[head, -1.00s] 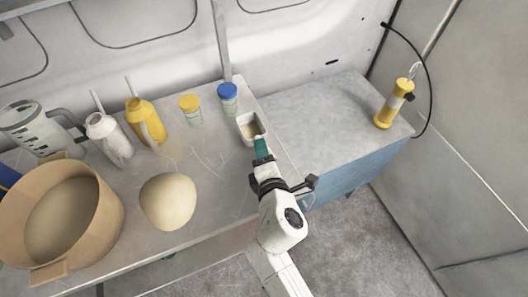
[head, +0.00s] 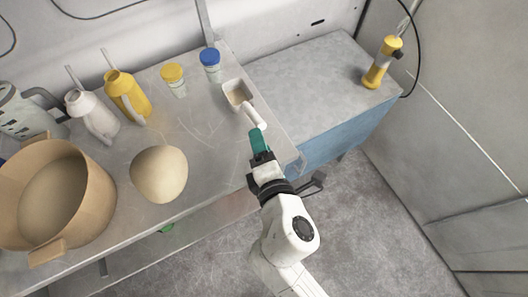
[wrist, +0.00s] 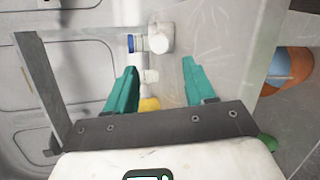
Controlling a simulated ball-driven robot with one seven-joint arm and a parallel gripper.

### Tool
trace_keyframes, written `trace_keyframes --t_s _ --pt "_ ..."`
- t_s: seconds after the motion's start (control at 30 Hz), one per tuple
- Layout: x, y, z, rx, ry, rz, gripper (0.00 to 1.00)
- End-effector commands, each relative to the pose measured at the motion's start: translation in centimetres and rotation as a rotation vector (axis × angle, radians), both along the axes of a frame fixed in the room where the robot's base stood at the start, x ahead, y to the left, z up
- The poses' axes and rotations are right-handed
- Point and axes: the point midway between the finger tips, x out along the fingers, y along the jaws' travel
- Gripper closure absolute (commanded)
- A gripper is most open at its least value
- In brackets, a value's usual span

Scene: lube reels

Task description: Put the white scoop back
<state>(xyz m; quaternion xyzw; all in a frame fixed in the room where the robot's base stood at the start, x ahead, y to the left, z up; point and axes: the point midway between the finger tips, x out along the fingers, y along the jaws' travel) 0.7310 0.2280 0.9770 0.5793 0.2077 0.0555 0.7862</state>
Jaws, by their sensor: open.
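The white scoop (head: 238,92) rests on the metal table near its right edge. Its inside looks brownish, and its handle points toward the front right. My gripper (head: 257,136) has teal fingers and is just in front of the handle's end; in the head view I cannot tell whether they touch. In the wrist view my gripper (wrist: 154,85) has its fingers spread wide, with nothing held between them.
A blue-lidded jar (head: 210,64) and a yellow-lidded jar (head: 174,80) stand left of the scoop. Further left are a yellow jug (head: 127,97), a white jug (head: 92,117), a beige rounded lump (head: 159,174) and a large tan tub (head: 92,200). A yellow cylinder (head: 381,65) stands on the blue-sided cabinet (head: 340,135).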

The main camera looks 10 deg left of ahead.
Motion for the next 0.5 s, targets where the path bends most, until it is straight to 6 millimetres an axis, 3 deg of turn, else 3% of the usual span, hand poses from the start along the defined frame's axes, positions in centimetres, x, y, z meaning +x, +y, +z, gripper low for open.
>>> trace_keyframes --t_s 0.2,0.5 --pt "-1.9 -0.7 0.5 0.001 0.000 0.000 0.46" --pt "-2.1 -0.9 0.6 0.003 0.003 -0.005 0.46"
